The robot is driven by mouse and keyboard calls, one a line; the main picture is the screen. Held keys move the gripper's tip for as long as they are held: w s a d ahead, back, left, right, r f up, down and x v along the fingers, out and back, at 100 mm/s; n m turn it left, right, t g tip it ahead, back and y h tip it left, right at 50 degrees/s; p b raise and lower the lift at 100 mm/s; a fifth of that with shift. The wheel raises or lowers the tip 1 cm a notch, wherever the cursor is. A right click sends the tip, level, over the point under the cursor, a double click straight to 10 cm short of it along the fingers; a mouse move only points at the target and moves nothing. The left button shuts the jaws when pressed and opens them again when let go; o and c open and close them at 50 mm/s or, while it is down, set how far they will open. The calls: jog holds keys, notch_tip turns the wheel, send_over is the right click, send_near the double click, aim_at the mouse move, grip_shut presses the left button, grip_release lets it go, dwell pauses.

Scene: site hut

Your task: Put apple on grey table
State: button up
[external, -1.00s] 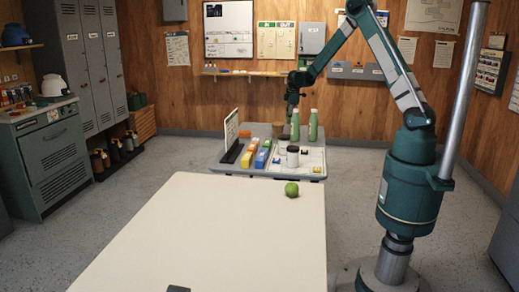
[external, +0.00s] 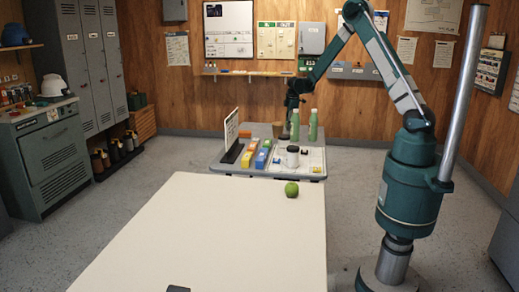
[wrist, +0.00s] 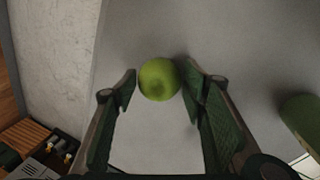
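In the wrist view a green apple (wrist: 159,79) sits between the fingertips of my gripper (wrist: 158,72), over the grey table (wrist: 245,35). The fingers are spread on either side of it; a narrow gap shows at the left, and contact at the right cannot be told. In the external view my gripper (external: 289,122) is low over the far part of the grey table (external: 222,167), partly behind a bottle. The apple between the fingers is hidden there. Another green apple (external: 292,190) rests on the near cream table.
Two green bottles (external: 313,126) stand close to my gripper; one shows at the right in the wrist view (wrist: 302,118).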

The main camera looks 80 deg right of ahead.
jog(key=shift+o, duration=0.5)
jog(key=shift+r, duration=0.2)
jog(key=p+v, duration=0.2)
jog(key=v, duration=1)
dwell(0.4)
jog(key=shift+a, duration=0.1)
jog(key=a+r+m+t, duration=0.1)
jog(key=a+r, duration=0.6)
jog(key=a, duration=0.5)
jog(key=a+r+t, duration=0.1)
jog(key=a+r, duration=0.5)
jog(key=a, duration=0.6)
jog(key=a+r+m+t, duration=0.1)
jog(key=a+r, duration=0.6)
jog(key=a, duration=0.4)
jog(key=s+a+m+t+y, duration=0.1)
jog(key=s+a, duration=0.5)
jog(key=a, duration=0.4)
jog(key=s+a+t, duration=0.1)
jog(key=s+a, duration=0.5)
jog(key=a, duration=0.3)
jog(key=s+a+r+m+t+y, duration=0.1)
jog(key=s+a, duration=0.6)
jog(key=a, duration=0.3)
jog(key=shift+a+m+y, duration=0.3)
